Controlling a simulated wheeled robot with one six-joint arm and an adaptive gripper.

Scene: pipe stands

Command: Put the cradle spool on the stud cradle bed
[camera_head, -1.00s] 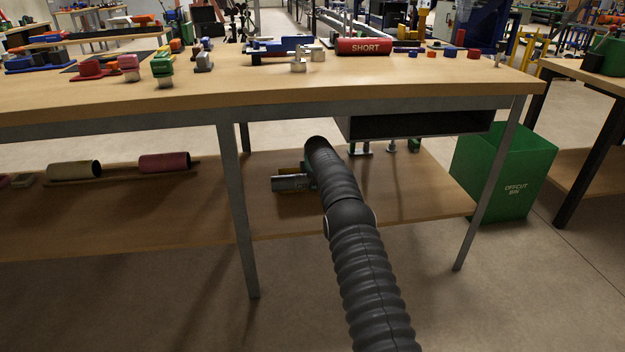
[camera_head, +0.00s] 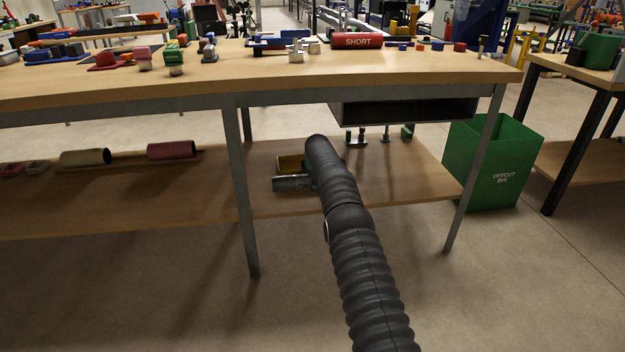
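My dark ribbed arm reaches over the lower shelf of the bench and hides much of what lies beyond its end. A grey cylindrical piece (camera_head: 291,184) shows left of the arm's end; I cannot tell if it is part of my wrist or a separate thing. A yellow piece (camera_head: 290,163) shows just behind it. My gripper's fingers cannot be made out. A tan spool (camera_head: 85,158) and a dark pink spool (camera_head: 172,150) lie on the lower shelf at left, apart from my arm. I cannot tell which thing is the cradle spool or the stud cradle bed.
The wooden bench top (camera_head: 200,87) is above the shelf, with a red SHORT cylinder (camera_head: 357,41) and several small parts. An open dark box (camera_head: 405,112) hangs under it at right. Small stands (camera_head: 385,135) are below that. A green offcut bin (camera_head: 492,165) stands at right.

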